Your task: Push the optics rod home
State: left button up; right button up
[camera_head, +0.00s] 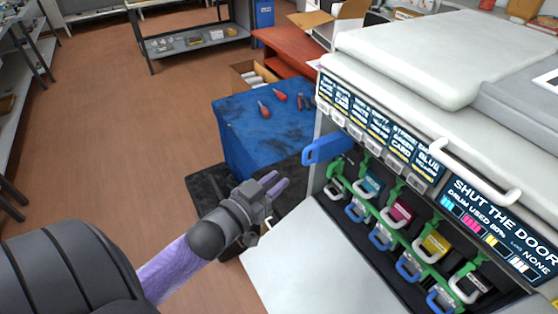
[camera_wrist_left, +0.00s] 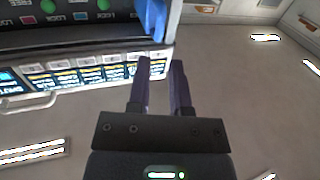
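A blue handle (camera_head: 328,149), which looks like the end of the optics rod, sticks out of the left end of the printer's (camera_head: 410,60) open front, under the row of labels. Its shaft is hidden inside. My left gripper (camera_head: 278,182) is in front of the printer, to the left of the handle and lower in the picture, not touching it. Its two purple fingers are apart with nothing between them. In the left wrist view a blue piece (camera_wrist_left: 159,20) shows just beyond the fingertips (camera_wrist_left: 160,64). My right gripper is not in view.
Cartridges with white, blue and green handles, such as the yellow one (camera_head: 434,244), fill the opening. The lowered white door (camera_head: 305,250) lies below it. A blue table (camera_head: 250,125) with red-handled tools stands behind my gripper. Open floor is at left.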

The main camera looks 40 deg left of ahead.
aim_at(303, 159)
pick_arm(q)
jog(key=w+b, duration=0.1)
jog(key=w, duration=0.1)
jog(key=w+b, duration=0.1)
jog(key=w, duration=0.2)
jog(key=w+b, duration=0.1)
jog(key=w, duration=0.2)
jog(key=shift+w+d, duration=0.15)
jog(key=shift+d, duration=0.25)
jog(key=shift+w+b, duration=0.3)
jog(key=shift+w, duration=0.35)
grip_shut()
dwell(0.5)
